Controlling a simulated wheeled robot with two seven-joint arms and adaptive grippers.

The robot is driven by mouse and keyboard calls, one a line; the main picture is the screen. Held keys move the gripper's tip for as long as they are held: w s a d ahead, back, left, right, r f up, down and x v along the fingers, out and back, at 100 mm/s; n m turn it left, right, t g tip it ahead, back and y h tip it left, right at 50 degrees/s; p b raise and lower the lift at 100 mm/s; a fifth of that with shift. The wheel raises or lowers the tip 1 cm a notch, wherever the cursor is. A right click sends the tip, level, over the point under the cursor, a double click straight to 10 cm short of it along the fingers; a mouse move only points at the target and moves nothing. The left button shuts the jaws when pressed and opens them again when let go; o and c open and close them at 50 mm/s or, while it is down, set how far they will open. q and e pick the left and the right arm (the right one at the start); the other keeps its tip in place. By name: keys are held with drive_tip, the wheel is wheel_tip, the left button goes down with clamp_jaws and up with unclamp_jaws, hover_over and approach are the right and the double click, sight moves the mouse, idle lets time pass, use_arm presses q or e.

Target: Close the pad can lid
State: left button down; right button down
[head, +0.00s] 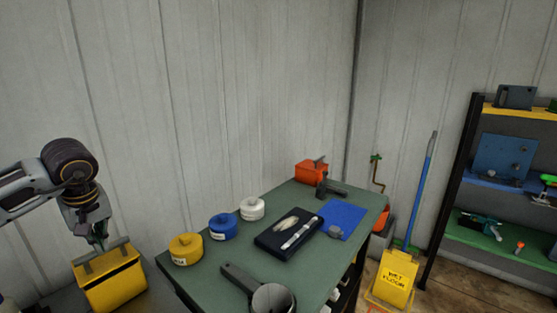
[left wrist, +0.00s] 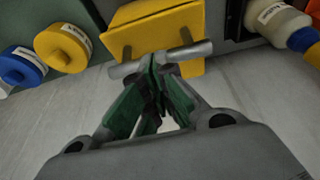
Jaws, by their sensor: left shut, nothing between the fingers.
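A yellow box-shaped can (head: 112,288), which I take to be the pad can, stands left of the green table. A grey bar (head: 88,267) lies across its top. In the left wrist view, a yellow panel (left wrist: 150,33) shows behind the grey bar (left wrist: 127,69); how far its lid is open I cannot tell. My left gripper (head: 103,248) is shut and empty, pointing down at the middle of the bar. Its green-padded fingertips (left wrist: 157,62) meet in front of the bar and hide part of it; contact is unclear. My right gripper is not in view.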

use_arm(q)
drive_tip(key=shift+f+b, duration=0.35)
drive_tip(key=shift+f, duration=0.2)
idle(0.5)
drive_tip(key=shift+r, duration=0.1)
idle(0.5)
drive_tip(key=shift+r+p, duration=2.25)
drive_tip(key=shift+r, duration=0.7)
drive_tip(key=v, duration=0.6)
drive_tip(key=shift+r, duration=0.3)
drive_tip(key=shift+s+d+r, duration=0.1)
drive_tip(key=shift+d+r, duration=0.05)
drive_tip(key=shift+r, duration=0.05)
drive_tip(key=shift+s+d+r, duration=0.1)
drive_tip(key=shift+d+r, duration=0.05)
drive_tip(key=shift+r, duration=0.4)
drive_tip(key=shift+r, duration=0.1)
drive_tip(key=shift+s+d+r, duration=0.1)
drive_tip(key=shift+s+r, duration=0.05)
drive_tip(key=shift+r, duration=0.2)
